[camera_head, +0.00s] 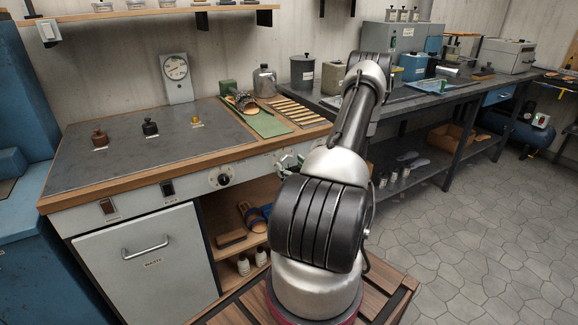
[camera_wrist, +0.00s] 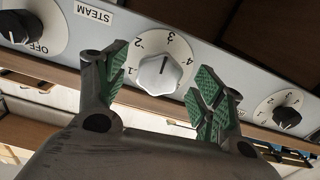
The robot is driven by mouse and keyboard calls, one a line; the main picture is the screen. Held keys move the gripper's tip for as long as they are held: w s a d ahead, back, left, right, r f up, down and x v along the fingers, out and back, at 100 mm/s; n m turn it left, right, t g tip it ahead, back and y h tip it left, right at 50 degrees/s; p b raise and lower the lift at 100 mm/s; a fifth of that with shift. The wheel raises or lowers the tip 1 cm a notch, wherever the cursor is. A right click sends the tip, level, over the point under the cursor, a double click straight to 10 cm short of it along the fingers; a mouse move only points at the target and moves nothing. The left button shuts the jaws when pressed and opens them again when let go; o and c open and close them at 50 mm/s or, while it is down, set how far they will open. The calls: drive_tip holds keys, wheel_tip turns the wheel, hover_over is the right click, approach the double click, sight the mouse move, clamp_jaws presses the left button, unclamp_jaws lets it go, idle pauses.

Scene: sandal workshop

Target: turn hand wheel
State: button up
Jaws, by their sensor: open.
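A white lobed knob (camera_wrist: 159,76) sits on a round dial marked with numbers, on the grey front panel (camera_wrist: 215,62). It is the most wheel-like thing in the wrist view; I cannot tell whether it is the hand wheel. My gripper (camera_wrist: 160,60) is open, its green-padded fingers on either side of the knob with visible gaps. Whether the fingertips reach the panel is unclear. In the head view my gripper (camera_head: 287,161) shows only in part at the bench front, mostly behind my arm, which hides the white knob.
A black knob marked OFF (camera_wrist: 17,25) is beside a STEAM label, and another black-pointer dial (camera_wrist: 285,115) is at right. Open floor (camera_head: 480,230) lies to the right.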

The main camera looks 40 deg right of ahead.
drive_tip(key=v, duration=1)
